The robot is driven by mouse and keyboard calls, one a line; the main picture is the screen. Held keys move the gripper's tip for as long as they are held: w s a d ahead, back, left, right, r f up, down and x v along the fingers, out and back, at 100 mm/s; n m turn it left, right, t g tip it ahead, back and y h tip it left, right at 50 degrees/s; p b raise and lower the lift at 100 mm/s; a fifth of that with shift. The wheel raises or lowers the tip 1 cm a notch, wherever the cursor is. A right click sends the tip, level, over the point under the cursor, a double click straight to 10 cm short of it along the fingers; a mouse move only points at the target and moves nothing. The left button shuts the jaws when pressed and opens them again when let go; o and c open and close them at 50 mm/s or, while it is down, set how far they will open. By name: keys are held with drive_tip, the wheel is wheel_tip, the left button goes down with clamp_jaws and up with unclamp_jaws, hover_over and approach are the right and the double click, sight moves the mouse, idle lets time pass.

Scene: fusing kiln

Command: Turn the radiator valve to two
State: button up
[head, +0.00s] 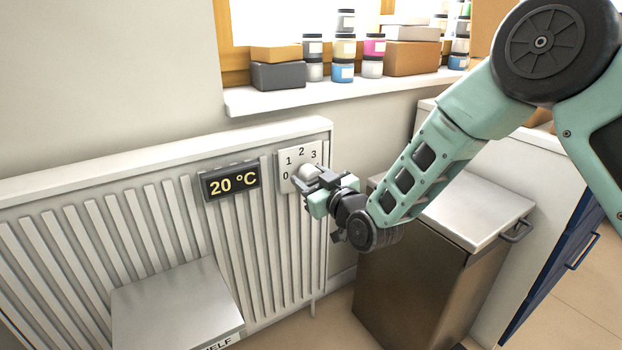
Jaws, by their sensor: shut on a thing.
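The radiator (150,225) is a white ribbed panel along the wall at the left. The pale round valve knob (308,171) sits at the lower right of the plate. My gripper (318,180) is at the plate, its dark fingers shut on the knob. The fingers hide part of the knob, and I cannot tell which number it points to. A dark display (230,181) left of the plate reads 20 °C.
A metal-topped box (178,305) stands in front of the radiator at lower left. A steel bin with a light lid (470,215) stands below my arm. Jars and boxes line the windowsill (330,92) above. Floor shows at lower right.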

drive_tip(key=shift+a+m, duration=0.1)
drive_tip(key=shift+m, duration=0.2)
drive_tip(key=m, duration=0.3)
drive_tip(key=shift+r+m, duration=0.1)
drive_tip(key=shift+m, duration=0.3)
drive_tip(key=m, duration=0.5)
drive_tip(key=shift+r, duration=0.15)
drive_tip(key=m, duration=0.3)
drive_tip(key=m+p, duration=0.1)
drive_tip(key=m, duration=0.1)
drive_tip(key=shift+w+d+r+m, duration=0.1)
drive_tip(key=shift+d+r+m, duration=0.1)
drive_tip(key=shift+m, duration=0.2)
drive_tip(key=m, duration=0.4)
drive_tip(key=shift+w+d, duration=0.1)
drive_tip(key=shift+m, duration=0.4)
drive_tip(key=o, duration=0.9)
drive_tip(key=shift+d, duration=0.1)
